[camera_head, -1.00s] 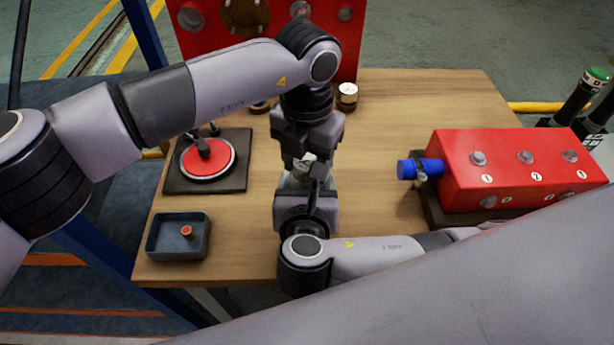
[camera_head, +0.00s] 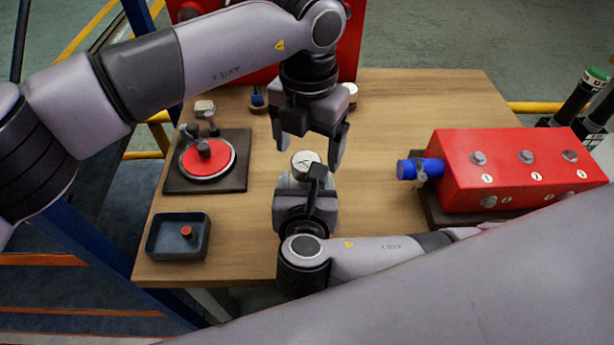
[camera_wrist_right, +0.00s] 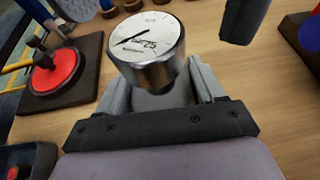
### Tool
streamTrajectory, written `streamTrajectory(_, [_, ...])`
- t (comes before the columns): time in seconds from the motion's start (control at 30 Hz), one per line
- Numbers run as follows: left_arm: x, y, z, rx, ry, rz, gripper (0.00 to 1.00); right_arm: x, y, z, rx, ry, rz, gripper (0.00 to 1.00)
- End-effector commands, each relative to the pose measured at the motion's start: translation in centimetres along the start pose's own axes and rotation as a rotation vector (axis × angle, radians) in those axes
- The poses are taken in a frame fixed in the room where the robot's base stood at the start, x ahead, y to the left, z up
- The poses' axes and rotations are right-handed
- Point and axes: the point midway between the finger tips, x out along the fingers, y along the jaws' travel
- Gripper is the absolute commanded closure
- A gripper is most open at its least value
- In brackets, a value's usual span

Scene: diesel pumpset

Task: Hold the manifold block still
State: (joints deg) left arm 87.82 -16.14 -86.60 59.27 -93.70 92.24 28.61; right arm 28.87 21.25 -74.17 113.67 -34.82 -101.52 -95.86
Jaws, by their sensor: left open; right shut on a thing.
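The red manifold block (camera_head: 515,175) has numbered ports and bolts and sits on a dark base at the right of the table. A blue cylinder (camera_head: 420,169) sticks out from its left end. Neither gripper touches the block. My right gripper (camera_head: 305,182) is shut on a round gauge (camera_head: 306,162) with a white dial and metal body; the gauge also shows in the right wrist view (camera_wrist_right: 148,48), dial upward. My left gripper (camera_head: 308,150) is open and empty over the gauge, with its fingers apart. One dark finger of it shows at the top of the right wrist view.
A dark plate (camera_head: 240,177) with a red disc (camera_head: 207,158) lies at the left. A blue-grey tray (camera_head: 160,252) holding a small red-topped part (camera_head: 187,232) is at the front left. A red panel stands behind the table. The wood between gauge and block is clear.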

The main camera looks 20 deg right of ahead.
Motion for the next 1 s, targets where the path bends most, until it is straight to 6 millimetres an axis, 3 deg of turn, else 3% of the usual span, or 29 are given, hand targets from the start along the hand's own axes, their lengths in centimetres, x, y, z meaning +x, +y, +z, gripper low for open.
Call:
streamTrajectory(0.1, [-2.9,0.2,0.1,-0.003,-0.004,0.006,0.19,0.0,-0.1,0.0,0.002,-0.001,-0.001,0.85])
streamTrajectory(0.33, [-6.6,0.3,0.0,-0.006,-0.002,0.008,0.19,0.0,-0.1,0.0,0.002,-0.001,-0.003,0.85])
streamTrajectory(0.5, [-7.7,0.4,0.0,-0.007,0.0,0.009,0.19,0.0,-0.1,0.0,0.002,-0.001,-0.004,0.85])
streamTrajectory(0.77, [-7.8,0.4,0.0,-0.007,0.0,0.009,0.19,0.0,-0.1,0.0,0.002,-0.001,-0.005,0.85])
streamTrajectory(0.8, [-7.8,0.4,0.0,-0.007,0.0,0.009,0.19,0.0,-0.2,0.0,0.002,-0.001,-0.005,0.19])
streamTrajectory(0.87, [-7.8,0.4,0.0,-0.008,0.0,0.009,0.19,0.0,-0.1,0.0,0.002,-0.001,-0.005,0.03])
streamTrajectory(1.0, [-7.8,0.4,0.0,-0.008,0.0,0.009,0.19,0.0,-0.1,0.0,0.002,-0.001,-0.005,0.03])
